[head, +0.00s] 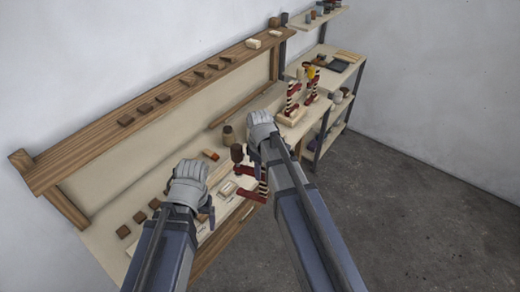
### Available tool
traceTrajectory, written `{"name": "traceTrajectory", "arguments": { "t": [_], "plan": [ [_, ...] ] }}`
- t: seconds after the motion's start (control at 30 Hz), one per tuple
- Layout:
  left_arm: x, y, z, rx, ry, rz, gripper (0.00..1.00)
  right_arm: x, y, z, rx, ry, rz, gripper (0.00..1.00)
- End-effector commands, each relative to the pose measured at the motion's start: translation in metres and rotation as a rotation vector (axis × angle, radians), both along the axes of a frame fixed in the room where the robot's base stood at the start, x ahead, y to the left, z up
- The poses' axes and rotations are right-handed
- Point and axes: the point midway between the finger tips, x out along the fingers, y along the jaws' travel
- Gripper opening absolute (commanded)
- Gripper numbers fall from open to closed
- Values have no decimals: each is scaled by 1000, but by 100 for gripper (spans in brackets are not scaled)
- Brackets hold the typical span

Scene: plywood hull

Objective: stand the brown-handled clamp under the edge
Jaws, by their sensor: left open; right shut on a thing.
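The brown-handled clamp (237,152) has a dark brown grip, red jaws and a red-and-cream striped bar. It is upright at the bench's front edge (228,232), its red lower parts showing near that edge. My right gripper (252,152) is shut on it, and its hand and forearm cover part of the clamp. I cannot tell whether the clamp touches the bench. My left gripper (202,210) is open over the bench to the left of the clamp; its fingers are mostly hidden behind its hand and arm.
Other red striped clamps (313,88), one with a yellow handle, stand on a pale block (291,118) farther right. Several brown blocks lie on the wooden rail (90,140) and bench. Small jars (228,136) stand behind the clamp. Shelves are at the back right; the floor at right is clear.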

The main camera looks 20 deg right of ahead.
Motion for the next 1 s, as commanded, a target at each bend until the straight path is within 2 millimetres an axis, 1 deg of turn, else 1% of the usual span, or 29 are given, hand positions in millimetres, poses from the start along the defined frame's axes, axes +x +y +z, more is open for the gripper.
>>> {"name": "traceTrajectory", "arguments": {
  "t": [0.03, 0.1, 0.23, 0.37, 0.57, 0.73, 0.87, 1.0],
  "plan": [
    [0, 0, 18, 0, 0, 1, 85, 0, 0, 18, 0, 0, -54, 0],
    [0, 0, 27, -1, 1, 2, 85, 0, -1, 27, 0, 0, -126, 0],
    [0, 0, 37, -1, 1, 3, 85, 0, -1, 37, 0, 0, -222, 0],
    [0, 0, 41, -1, 1, 3, 85, 0, -1, 41, 0, 0, -269, 0],
    [0, 0, 40, -1, 1, 3, 85, 0, -1, 40, 0, 0, -283, 0],
    [0, 0, 35, -1, 1, 2, 85, 0, -1, 35, 0, 0, -281, 0],
    [0, 0, 25, -1, 0, 1, 85, 1, -1, 25, 0, 0, -281, 0],
    [0, 0, 10, 0, 0, -1, 85, 0, -1, 10, 0, 0, -280, 0]
  ]
}}
